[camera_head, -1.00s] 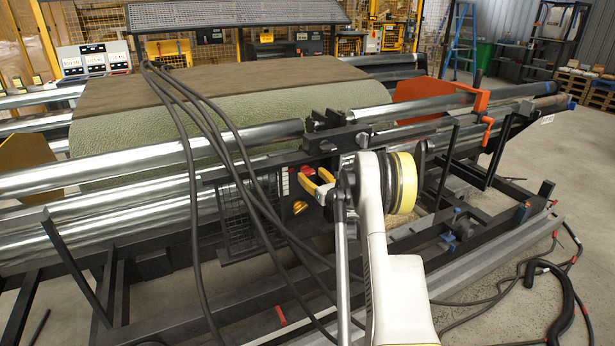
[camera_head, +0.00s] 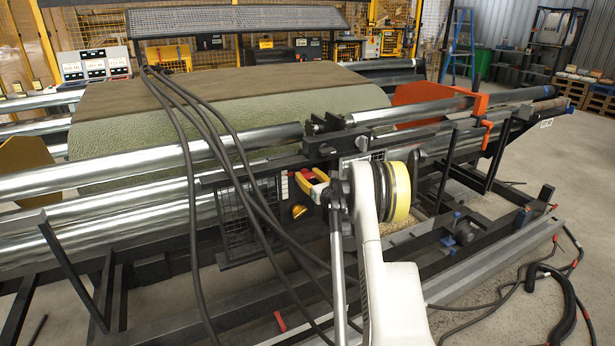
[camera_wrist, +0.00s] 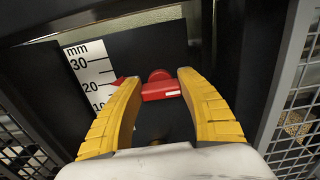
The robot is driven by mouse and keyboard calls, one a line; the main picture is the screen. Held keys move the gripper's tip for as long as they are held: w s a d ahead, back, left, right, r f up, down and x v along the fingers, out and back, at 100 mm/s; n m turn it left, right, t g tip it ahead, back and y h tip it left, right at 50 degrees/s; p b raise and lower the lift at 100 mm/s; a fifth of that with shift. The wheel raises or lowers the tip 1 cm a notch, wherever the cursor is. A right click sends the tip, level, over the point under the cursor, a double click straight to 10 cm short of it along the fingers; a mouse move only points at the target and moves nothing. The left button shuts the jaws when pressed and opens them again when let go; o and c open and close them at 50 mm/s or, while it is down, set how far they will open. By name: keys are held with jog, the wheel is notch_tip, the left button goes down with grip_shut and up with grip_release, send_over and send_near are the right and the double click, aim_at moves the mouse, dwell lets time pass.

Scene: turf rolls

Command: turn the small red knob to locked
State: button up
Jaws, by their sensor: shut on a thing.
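The small red knob (camera_wrist: 161,91) sits on a dark panel in the upper middle of the wrist view, with a rounded top and a wider front bar carrying a pale mark. My gripper (camera_wrist: 160,80) has yellow fingers, one on each side of the knob, and is shut on it. In the head view my gripper (camera_head: 312,183) reaches the dark frame at the middle of the machine, and the knob there is too small to make out surely. I cannot read any locked marking.
A white millimetre scale (camera_wrist: 91,75) stands left of the knob, with a small red pointer beside it. Wire mesh (camera_wrist: 300,105) flanks the panel. Black cables (camera_head: 190,180) hang left of my gripper. A yellow-orange round part (camera_head: 299,211) sits just below it.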

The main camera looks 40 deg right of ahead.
jog(key=n, duration=0.4)
jog(key=shift+w+a, duration=0.1)
jog(key=n, duration=0.4)
jog(key=shift+a+n, duration=0.1)
jog(key=shift+n, duration=0.2)
jog(key=n, duration=0.4)
jog(key=shift+f, duration=0.15)
jog(key=n, duration=0.5)
jog(key=shift+f, duration=0.1)
dwell(0.3)
jog(key=o, duration=0.9)
jog(key=shift+a, duration=0.1)
